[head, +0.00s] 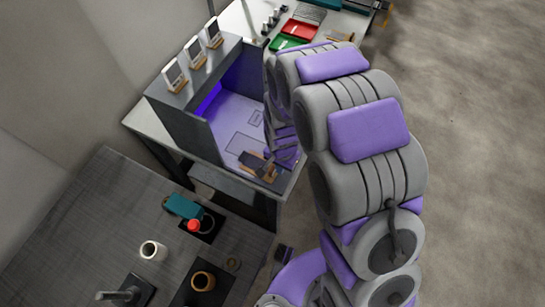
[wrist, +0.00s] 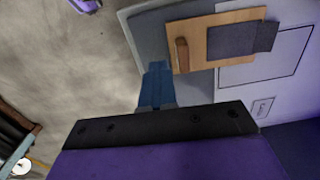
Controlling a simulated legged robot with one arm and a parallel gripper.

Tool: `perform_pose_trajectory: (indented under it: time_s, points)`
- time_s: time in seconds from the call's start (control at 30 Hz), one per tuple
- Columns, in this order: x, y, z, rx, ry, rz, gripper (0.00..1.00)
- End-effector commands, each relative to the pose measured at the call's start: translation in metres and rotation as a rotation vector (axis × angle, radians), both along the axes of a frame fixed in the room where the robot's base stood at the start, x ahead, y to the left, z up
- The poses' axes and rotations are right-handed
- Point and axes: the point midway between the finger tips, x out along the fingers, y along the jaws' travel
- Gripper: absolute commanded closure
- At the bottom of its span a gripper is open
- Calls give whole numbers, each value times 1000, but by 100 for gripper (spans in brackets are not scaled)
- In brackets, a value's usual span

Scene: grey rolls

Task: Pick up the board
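The board is a small light-brown wooden piece with a dark flat block on it and a raised wooden peg near one end. In the head view the board (head: 269,174) lies near the front edge of the lit booth floor. In the wrist view the board (wrist: 197,30) is at the top right, lying on the pale surface. My gripper (wrist: 156,86) shows in the wrist view as a blue finger part beyond a black bar, just below and left of the board, apart from it in the picture. Its opening cannot be made out. In the head view my arm largely hides it.
A dark-walled booth (head: 182,127) stands around the board, with several phone-like stands on top. A dark table (head: 100,225) at lower left holds a white mug (head: 153,250) and other items. Red (head: 299,29) and green trays lie behind. Open floor (head: 470,150) is at right.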

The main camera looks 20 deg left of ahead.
Motion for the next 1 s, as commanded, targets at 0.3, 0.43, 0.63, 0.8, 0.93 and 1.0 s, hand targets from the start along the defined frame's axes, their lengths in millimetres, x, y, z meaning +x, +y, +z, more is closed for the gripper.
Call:
perform_pose_trajectory:
  time_s: [0.3,0.43,0.63,0.8,0.93,1.0]
  points:
    - [-19,-29,6,3,-6,1,100]
    - [-23,-39,7,7,-7,1,100]
    - [-25,-44,8,11,-10,1,100]
    - [-25,-39,7,6,-9,2,100]
    - [-25,-38,7,5,-9,2,96]
    - [-25,-38,7,5,-9,2,89]
